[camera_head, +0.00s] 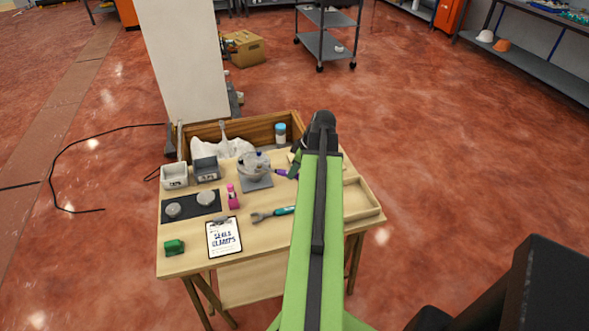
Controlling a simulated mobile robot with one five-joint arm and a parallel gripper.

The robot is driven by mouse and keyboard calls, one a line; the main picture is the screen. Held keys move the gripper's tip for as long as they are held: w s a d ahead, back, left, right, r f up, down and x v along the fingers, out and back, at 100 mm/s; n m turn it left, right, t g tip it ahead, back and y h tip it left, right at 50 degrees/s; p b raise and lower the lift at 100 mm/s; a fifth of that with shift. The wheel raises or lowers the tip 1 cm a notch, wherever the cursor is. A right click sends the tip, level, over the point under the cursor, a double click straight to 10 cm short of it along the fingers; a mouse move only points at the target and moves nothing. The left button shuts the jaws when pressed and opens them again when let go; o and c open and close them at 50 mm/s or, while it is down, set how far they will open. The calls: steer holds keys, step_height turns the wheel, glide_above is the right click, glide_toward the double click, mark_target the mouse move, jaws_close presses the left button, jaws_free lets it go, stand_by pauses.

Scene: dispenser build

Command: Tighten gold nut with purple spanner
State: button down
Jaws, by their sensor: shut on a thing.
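The purple spanner (281,172) shows as a short purple piece between the dispenser and my gripper. My gripper (295,166) is shut on it, partly hidden behind my green arm. The dispenser (254,166), a clear round body on a grey base plate (257,183), stands on the table just left of the gripper. The spanner's head is close to the dispenser, but I cannot tell whether it touches. I cannot make out the gold nut; it is too small or hidden.
A teal-handled spanner (274,213) lies on the wooden table (197,263) in front. A wooden tray (360,203) is at right.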

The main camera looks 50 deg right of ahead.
steer(key=shift+s+a+m+h, duration=0.15)
steer(key=shift+a+m+h, duration=0.05)
steer(key=shift+a+m, duration=0.4)
steer(key=shift+s+a+m+h, duration=0.1)
steer(key=shift+a+m+h, duration=0.1)
steer(key=shift+a+m, duration=0.4)
steer(key=shift+w+d+n, duration=0.1)
steer(key=shift+d+n, duration=0.45)
steer(key=shift+n, duration=0.05)
steer(key=shift+r, duration=0.15)
step_height(320, 180, up, 4)
steer(key=p, duration=0.4)
